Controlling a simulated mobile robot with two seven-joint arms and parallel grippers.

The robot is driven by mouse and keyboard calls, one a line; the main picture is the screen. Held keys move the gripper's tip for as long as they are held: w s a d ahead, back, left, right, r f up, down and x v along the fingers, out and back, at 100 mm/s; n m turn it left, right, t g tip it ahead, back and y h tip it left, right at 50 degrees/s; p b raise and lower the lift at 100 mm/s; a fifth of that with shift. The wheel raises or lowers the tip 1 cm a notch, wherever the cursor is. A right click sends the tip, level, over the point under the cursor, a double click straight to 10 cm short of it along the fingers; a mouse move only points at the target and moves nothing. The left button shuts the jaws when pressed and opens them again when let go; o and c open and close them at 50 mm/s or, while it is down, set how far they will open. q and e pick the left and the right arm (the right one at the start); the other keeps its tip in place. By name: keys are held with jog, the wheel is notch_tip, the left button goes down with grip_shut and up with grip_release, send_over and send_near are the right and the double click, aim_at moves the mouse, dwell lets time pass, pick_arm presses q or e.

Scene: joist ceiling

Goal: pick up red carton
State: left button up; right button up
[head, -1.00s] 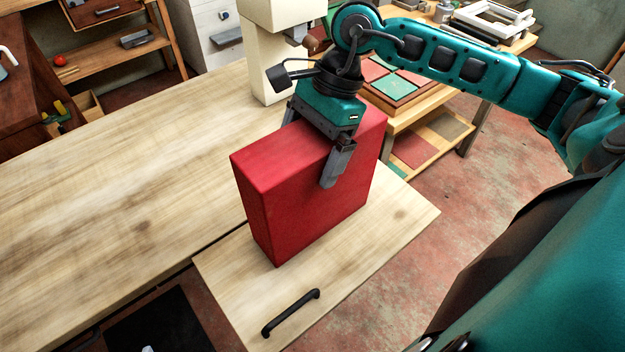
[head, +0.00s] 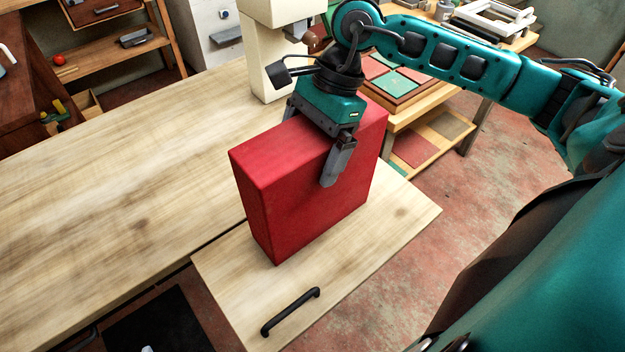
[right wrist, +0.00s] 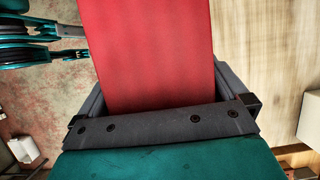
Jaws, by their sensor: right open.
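The red carton (head: 290,190) stands upright on a pale wooden panel (head: 395,215) that has a black handle. My right gripper (head: 312,145) comes down over the carton's top from above. One finger lies along the near broad face, and the other finger's tip is hidden behind the carton. In the right wrist view the carton (right wrist: 150,50) shows between the two spread fingers, and the gripper is open around it.
A long pale wooden tabletop (head: 110,200) lies left of the panel and is mostly clear. A cream machine (head: 265,50) stands behind the carton. A low wooden table (head: 465,110) with coloured tiles is at the back right.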

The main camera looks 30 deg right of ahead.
jog(key=shift+c, duration=0.5)
jog(key=c, duration=1.5)
